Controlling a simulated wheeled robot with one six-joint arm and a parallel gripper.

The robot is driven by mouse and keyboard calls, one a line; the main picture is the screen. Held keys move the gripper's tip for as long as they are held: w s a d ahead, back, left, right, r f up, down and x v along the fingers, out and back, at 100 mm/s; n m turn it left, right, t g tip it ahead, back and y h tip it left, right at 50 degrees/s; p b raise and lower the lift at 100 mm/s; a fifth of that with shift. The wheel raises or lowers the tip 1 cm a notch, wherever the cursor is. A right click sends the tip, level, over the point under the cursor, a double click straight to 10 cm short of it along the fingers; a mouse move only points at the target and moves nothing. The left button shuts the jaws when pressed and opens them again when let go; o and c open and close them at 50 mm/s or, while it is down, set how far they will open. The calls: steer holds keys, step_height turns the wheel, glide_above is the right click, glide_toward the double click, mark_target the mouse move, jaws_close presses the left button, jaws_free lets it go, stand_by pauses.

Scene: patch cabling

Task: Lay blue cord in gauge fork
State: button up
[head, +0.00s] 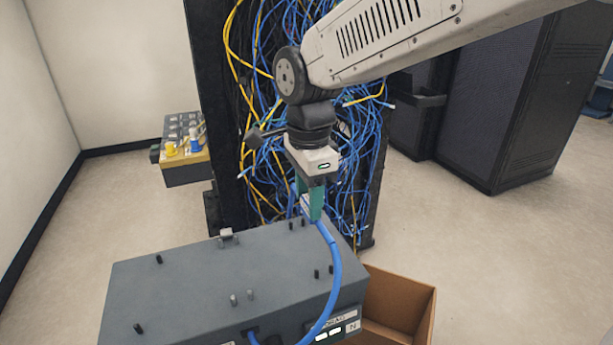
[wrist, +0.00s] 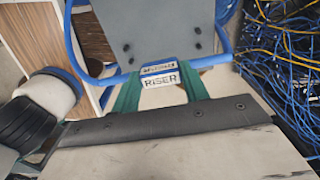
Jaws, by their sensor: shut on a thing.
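The blue cord (head: 335,265) comes out of the front of a grey box (head: 200,275) and bows up to my gripper (head: 310,208). My gripper's green fingers are shut on the cord at a white tag above the box's far right corner. In the wrist view the tag reads RISER (wrist: 160,79) and sits between the fingertips (wrist: 160,88), with the blue cord (wrist: 205,61) running out both sides. A pair of grey pegs (head: 242,297) and a small light bracket (head: 226,236) stand on the box; I cannot tell which is the gauge fork.
Several black pegs (head: 158,259) stand on the box lid. A cardboard box (head: 405,300) is at its right. Behind is a rack (head: 220,100) tangled with blue and yellow cables. A grey-and-yellow case (head: 188,170) is at the left. Floor is clear at the left.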

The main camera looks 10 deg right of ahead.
steer(key=shift+w+d, duration=0.1)
steer(key=shift+w, duration=0.2)
steer(key=shift+a, duration=0.2)
steer(key=shift+s+f, duration=0.1)
steer(key=shift+f, duration=2.45)
step_height(320, 180, up, 5)
steer(key=shift+r, duration=0.1)
steer(key=shift+f, duration=2.55)
